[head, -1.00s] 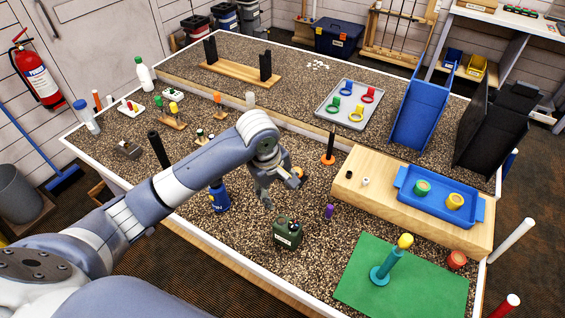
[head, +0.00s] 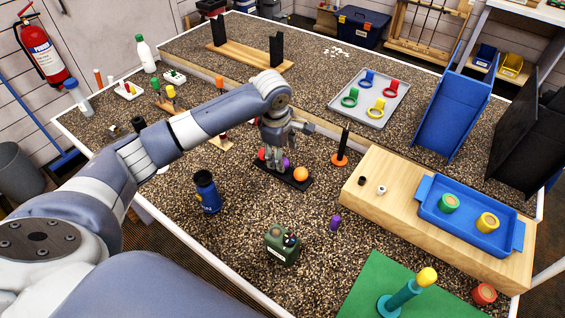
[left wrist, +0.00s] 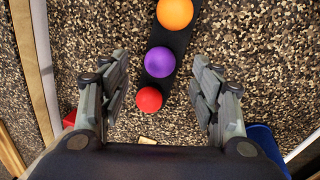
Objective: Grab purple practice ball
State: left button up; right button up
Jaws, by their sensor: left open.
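The purple practice ball (left wrist: 160,62) sits on a black strip (left wrist: 178,40) between a red ball (left wrist: 149,99) and an orange ball (left wrist: 174,13). In the left wrist view it lies between and just beyond the open fingers of my left gripper (left wrist: 159,95), with no contact visible. In the head view, my left gripper (head: 275,158) hangs over the black strip and partly hides the purple and red balls. The orange ball (head: 301,174) shows clear to its right. My right gripper is not in view.
A blue bottle (head: 207,192) stands left of the strip and a green canister (head: 282,244) in front. An orange-based black post (head: 341,148) stands to the right, near the wooden block (head: 375,200) with a blue tray (head: 470,222).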

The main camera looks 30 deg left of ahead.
pick_arm(q)
jog(key=shift+w+f, duration=0.15)
jog(key=shift+f, duration=0.25)
jog(key=f, duration=0.1)
jog(key=f+p, duration=0.1)
jog(key=f, duration=0.1)
jog(key=shift+w+a+f, duration=0.1)
jog(key=shift+w+f, duration=0.1)
jog(key=shift+f, duration=0.4)
jog(key=shift+w+f, duration=0.15)
jog(key=c, duration=1.1)
jog(key=shift+c, duration=0.2)
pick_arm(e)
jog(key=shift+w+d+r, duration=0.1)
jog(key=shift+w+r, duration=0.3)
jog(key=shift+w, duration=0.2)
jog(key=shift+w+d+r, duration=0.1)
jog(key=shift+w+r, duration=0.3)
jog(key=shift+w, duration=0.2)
